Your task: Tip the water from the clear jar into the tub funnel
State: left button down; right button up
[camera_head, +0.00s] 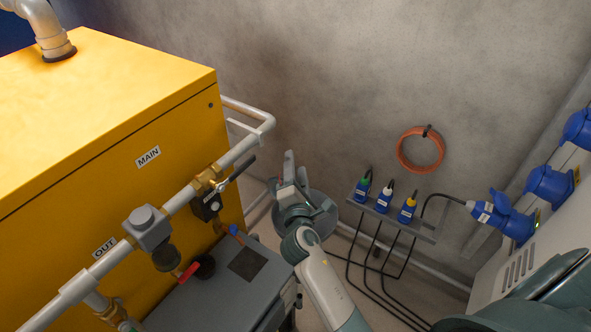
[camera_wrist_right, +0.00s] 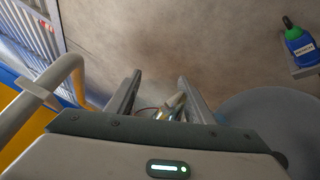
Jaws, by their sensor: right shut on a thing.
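My right gripper (camera_head: 288,165) is in the middle of the head view, to the right of the yellow cabinet and in front of the wall. In the right wrist view the gripper (camera_wrist_right: 160,98) has its two fingers on either side of a small pale thing (camera_wrist_right: 173,104). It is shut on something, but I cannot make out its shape. I cannot pick out the clear jar or its water. A dark round piece (camera_head: 204,267) sits by the grey box below the pipe; I cannot tell whether it is the tub funnel. My left gripper is not in view.
The yellow cabinet (camera_head: 120,110) with its pipe and valves (camera_head: 150,228) fills the left. The grey box (camera_head: 205,300) stands below. An orange coil (camera_head: 420,150) hangs above. Blue sockets (camera_head: 550,186) are at right.

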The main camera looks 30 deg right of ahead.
jog(key=shift+s+d+r+m+b, duration=0.1)
jog(key=shift+r+m+b, duration=0.05)
jog(key=shift+m, duration=0.5)
jog(key=shift+d+r+m+b, duration=0.1)
jog(key=shift+m+b, duration=0.05)
jog(key=shift+m, duration=0.5)
jog(key=shift+s+d+r+m, duration=0.1)
jog(key=shift+d+m, duration=0.05)
jog(key=shift+m, duration=0.5)
jog(key=shift+d+r+m, duration=0.1)
jog(key=shift+d+m, duration=0.05)
jog(key=shift+m, duration=0.5)
jog(key=shift+s+d+m, duration=0.1)
jog(key=shift+d+m, duration=0.1)
jog(key=shift+m, duration=0.5)
jog(key=shift+c, duration=0.2)
